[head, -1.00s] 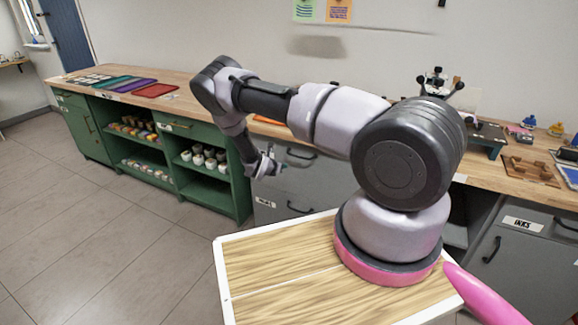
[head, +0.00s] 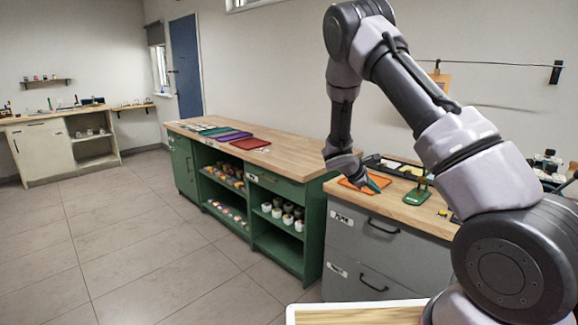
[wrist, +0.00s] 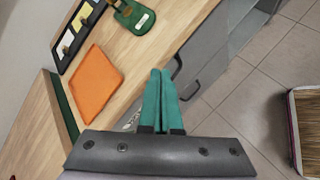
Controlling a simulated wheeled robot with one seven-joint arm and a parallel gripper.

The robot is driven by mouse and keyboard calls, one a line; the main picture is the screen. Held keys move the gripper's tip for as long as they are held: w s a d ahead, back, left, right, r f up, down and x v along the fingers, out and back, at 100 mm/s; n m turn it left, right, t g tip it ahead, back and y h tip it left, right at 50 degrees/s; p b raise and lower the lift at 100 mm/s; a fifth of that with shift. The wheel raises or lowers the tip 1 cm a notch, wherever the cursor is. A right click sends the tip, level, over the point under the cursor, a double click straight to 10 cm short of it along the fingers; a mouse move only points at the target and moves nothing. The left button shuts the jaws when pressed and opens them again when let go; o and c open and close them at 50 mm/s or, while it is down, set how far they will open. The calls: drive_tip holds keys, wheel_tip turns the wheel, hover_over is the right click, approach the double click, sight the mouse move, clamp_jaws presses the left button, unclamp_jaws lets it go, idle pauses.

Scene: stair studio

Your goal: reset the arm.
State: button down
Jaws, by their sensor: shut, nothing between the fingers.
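My gripper (head: 372,186) hangs from my raised, bent arm at the front edge of the grey cabinet's wooden top in the head view. In the wrist view its two teal fingers (wrist: 160,100) lie together, shut with nothing between them. They point past the edge of the counter, near the grey drawer fronts. An orange mat (wrist: 97,84) lies on the counter to the left of the fingers; it also shows in the head view (head: 352,187), partly behind my gripper.
A green stand (head: 417,196) and a dark tray (head: 392,166) sit on the grey cabinet (head: 380,245). A green shelf unit (head: 240,185) with coloured mats and pots stands left of it. A pale cabinet (head: 55,145) stands far left. The tiled floor at left is clear.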

drive_tip(key=s+d+r+m+g+y, duration=0.1)
drive_tip(key=s+r+m+y, duration=0.2)
drive_tip(key=s+r+m, duration=0.6)
drive_tip(key=s+r+m+y, duration=0.25)
drive_tip(key=s+r, duration=0.35)
drive_tip(key=r, duration=0.7)
drive_tip(key=s+a+r+m+t+y, duration=0.2)
drive_tip(key=s+r, duration=0.4)
drive_tip(key=s, duration=0.4)
drive_tip(key=s+a+r+m+t+y, duration=0.1)
drive_tip(key=s+a+r+m+y, duration=0.2)
drive_tip(key=s, duration=0.7)
wheel_tip(320, 180, up, 3)
drive_tip(key=a+m, duration=0.2)
drive_tip(key=shift+a+m+t, duration=0.25)
drive_tip(key=shift+m+t, duration=0.1)
drive_tip(key=shift+t, duration=0.05)
drive_tip(key=shift+s+r+y, duration=0.1)
drive_tip(key=shift+y, duration=0.15)
